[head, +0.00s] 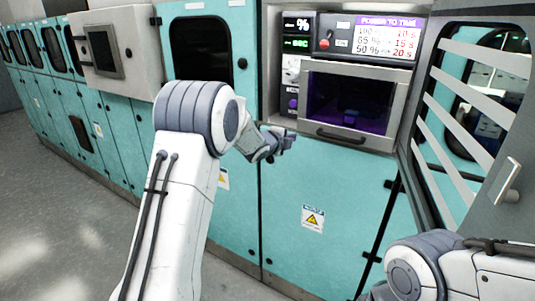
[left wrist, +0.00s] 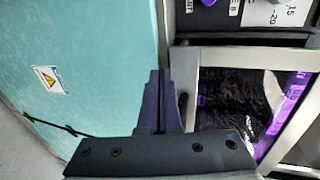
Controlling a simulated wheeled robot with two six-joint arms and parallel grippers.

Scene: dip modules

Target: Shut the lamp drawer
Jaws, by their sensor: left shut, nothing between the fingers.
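The lamp drawer (head: 393,138) is set in the teal cabinet, with a grey metal frame around a dark window lit purple. A dark bar handle (head: 340,137) runs along its lower edge. The drawer front seems to stand a little proud of the cabinet; how far is hard to tell. My left gripper (head: 288,141) is shut and empty, just left of the drawer's lower left corner. In the left wrist view the drawer frame (left wrist: 187,60) and handle (left wrist: 183,106) lie right beside the shut fingers (left wrist: 158,76). Contact cannot be told. My right gripper is out of view.
A control panel (head: 333,33) with a red knob and a sign (head: 388,37) sit above the drawer. A grey door with slanted stripes (head: 470,120) stands at right. A beige box (head: 112,50) juts out at left. Floor (head: 60,220) is clear at lower left.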

